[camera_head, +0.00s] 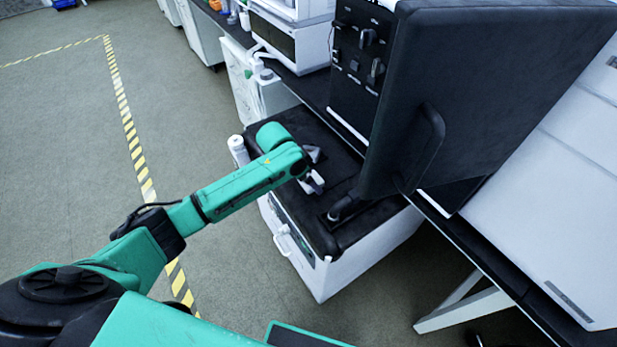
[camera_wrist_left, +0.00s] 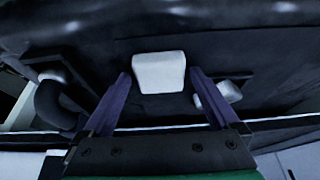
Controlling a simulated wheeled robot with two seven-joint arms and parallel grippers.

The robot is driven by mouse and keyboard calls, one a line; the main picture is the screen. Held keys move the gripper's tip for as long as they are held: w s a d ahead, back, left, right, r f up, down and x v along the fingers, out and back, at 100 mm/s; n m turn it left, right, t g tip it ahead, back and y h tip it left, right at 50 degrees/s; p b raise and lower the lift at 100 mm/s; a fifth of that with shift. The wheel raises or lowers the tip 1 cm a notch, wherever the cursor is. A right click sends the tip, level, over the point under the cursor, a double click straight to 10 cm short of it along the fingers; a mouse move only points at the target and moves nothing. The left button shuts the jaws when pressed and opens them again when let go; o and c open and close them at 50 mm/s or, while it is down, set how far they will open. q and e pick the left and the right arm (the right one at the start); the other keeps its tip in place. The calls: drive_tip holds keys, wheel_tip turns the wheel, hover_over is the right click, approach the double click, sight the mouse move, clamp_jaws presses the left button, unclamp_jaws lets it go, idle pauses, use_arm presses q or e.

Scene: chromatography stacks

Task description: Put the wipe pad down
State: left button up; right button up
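The wipe pad (camera_wrist_left: 160,72), a small white block, lies on a dark surface in the left wrist view, just beyond and between my left fingertips. My left gripper (camera_wrist_left: 161,78) is open, with a gap between each finger and the pad. In the head view my left gripper (camera_head: 312,183) is low over the black top of a white cabinet (camera_head: 330,272); the pad cannot be made out clearly there. My right gripper is in neither view.
A second pale object (camera_wrist_left: 220,95) lies right of the right finger in the wrist view. A large black panel with a handle (camera_head: 425,150) stands open close right of my gripper. A white bottle (camera_head: 238,150) stands at the cabinet's left edge. The floor at left is clear.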

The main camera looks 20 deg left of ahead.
use_arm(q)
drive_tip(key=shift+a+r, duration=0.1)
drive_tip(key=shift+r, duration=0.25)
drive_tip(key=p+v, duration=0.1)
drive_tip(key=v, duration=1)
drive_tip(key=shift+r, duration=0.25)
drive_tip(key=shift+s, duration=0.1)
